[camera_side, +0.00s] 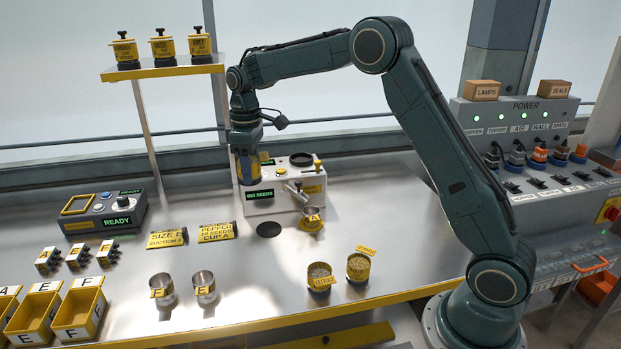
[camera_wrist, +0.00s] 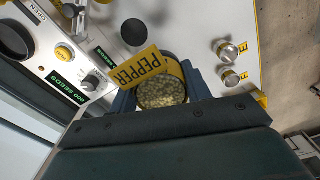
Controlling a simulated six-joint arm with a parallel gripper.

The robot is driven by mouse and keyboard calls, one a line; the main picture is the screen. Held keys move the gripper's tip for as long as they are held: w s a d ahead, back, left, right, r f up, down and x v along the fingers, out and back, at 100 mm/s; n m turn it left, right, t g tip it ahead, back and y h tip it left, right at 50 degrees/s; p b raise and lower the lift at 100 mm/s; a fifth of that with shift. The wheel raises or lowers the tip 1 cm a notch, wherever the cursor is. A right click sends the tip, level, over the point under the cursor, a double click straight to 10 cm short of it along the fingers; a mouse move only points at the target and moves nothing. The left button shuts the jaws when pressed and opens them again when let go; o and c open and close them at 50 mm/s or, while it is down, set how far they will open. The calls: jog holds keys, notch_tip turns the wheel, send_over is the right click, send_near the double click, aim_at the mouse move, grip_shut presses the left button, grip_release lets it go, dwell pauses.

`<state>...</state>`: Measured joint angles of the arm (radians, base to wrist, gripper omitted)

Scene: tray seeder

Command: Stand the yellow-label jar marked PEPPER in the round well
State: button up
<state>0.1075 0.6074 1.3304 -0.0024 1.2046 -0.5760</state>
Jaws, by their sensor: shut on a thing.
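My gripper (camera_side: 246,152) is shut on the yellow-label jar marked PEPPER (camera_wrist: 162,90), an open jar of pale seeds. In the wrist view the blue fingers of my gripper (camera_wrist: 160,98) sit on both sides of it, and its label tag sticks out. In the side view the jar is mostly hidden by the fingers, held raised in front of the seeder (camera_side: 262,205). A dark round opening (camera_side: 301,159) is on the seeder's top. A dark round spot (camera_side: 268,229) lies in the bench before it; I cannot tell which is the well.
Two seed jars, left (camera_side: 319,279) and right (camera_side: 358,268), stand at the front. Two metal cups (camera_side: 161,290) (camera_side: 204,287) stand left of them. A cup (camera_side: 312,218) sits under the spout. Label signs (camera_side: 216,232) lie on the bench. A shelf (camera_side: 163,71) holds several small pots.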

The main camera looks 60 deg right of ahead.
jog(key=shift+d+r, duration=0.1)
jog(key=shift+r, duration=0.1)
send_over(259, 245)
notch_tip(259, 245, down, 16)
jog(key=shift+w+r, duration=0.1)
dwell(0.5)
jog(key=shift+f, duration=2.15)
jog(key=o, duration=1.1)
jog(key=shift+f, duration=0.15)
jog(key=shift+c, duration=0.2)
